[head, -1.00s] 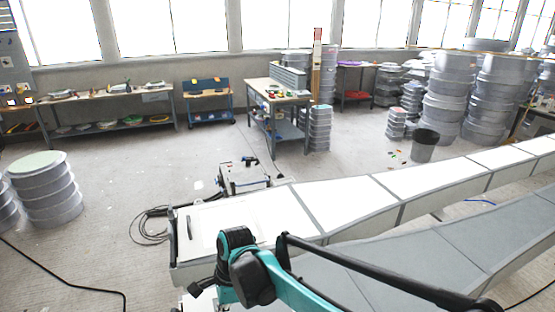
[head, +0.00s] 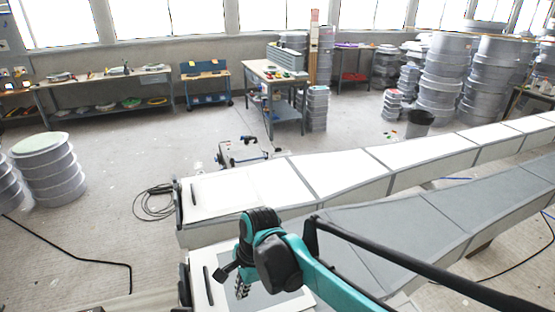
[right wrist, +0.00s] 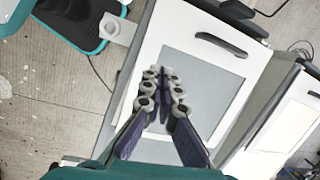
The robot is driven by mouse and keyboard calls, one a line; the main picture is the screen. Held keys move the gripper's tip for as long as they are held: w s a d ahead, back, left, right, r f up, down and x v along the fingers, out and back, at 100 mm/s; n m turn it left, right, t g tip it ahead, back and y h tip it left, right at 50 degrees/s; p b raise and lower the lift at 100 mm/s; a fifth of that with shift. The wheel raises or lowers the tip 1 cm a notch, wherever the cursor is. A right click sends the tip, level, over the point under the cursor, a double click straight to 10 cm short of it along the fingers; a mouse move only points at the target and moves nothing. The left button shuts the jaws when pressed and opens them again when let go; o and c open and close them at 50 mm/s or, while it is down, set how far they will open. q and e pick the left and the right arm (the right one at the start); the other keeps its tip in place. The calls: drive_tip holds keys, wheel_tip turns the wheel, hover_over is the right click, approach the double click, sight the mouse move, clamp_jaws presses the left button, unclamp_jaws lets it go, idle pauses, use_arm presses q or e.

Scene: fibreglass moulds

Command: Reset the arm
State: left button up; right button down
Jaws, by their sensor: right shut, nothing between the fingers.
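My right arm, teal and black, reaches in from the lower right of the head view. Its gripper (head: 242,287) points down over the near end of the closer long mould, above a white-framed grey panel. In the right wrist view the two dark fingers of the right gripper (right wrist: 163,85) come together at their grey-jointed tips, with nothing between them. Below them is the grey panel (right wrist: 205,75) with its white border and dark handle (right wrist: 221,44). I cannot tell the exact height above it. My left gripper does not show.
A second long white mould (head: 340,172) runs behind the grey one (head: 440,215) to the right. A small wheeled unit (head: 242,152) and coiled cable (head: 153,203) lie on the floor. Stacked drums (head: 48,168) stand left; a workbench (head: 275,85) stands behind. Open floor lies at left.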

drive_tip(key=s+d+f+n+t+h+b, duration=0.1)
drive_tip(key=s+d+f+n+t+b, duration=0.1)
drive_tip(key=d, duration=0.7)
drive_tip(key=s+d+f+n+t+b, duration=0.2)
drive_tip(key=s+d+f+n+b, duration=0.2)
drive_tip(key=d, duration=0.5)
drive_tip(key=s+d+f+n+t+h+b, duration=0.1)
drive_tip(key=s+d+f+n+t+b, duration=0.2)
drive_tip(key=d+n, duration=0.3)
drive_tip(key=d+b, duration=0.1)
drive_tip(key=d, duration=0.2)
drive_tip(key=shift+s+h, duration=0.25)
drive_tip(key=shift+h, duration=0.05)
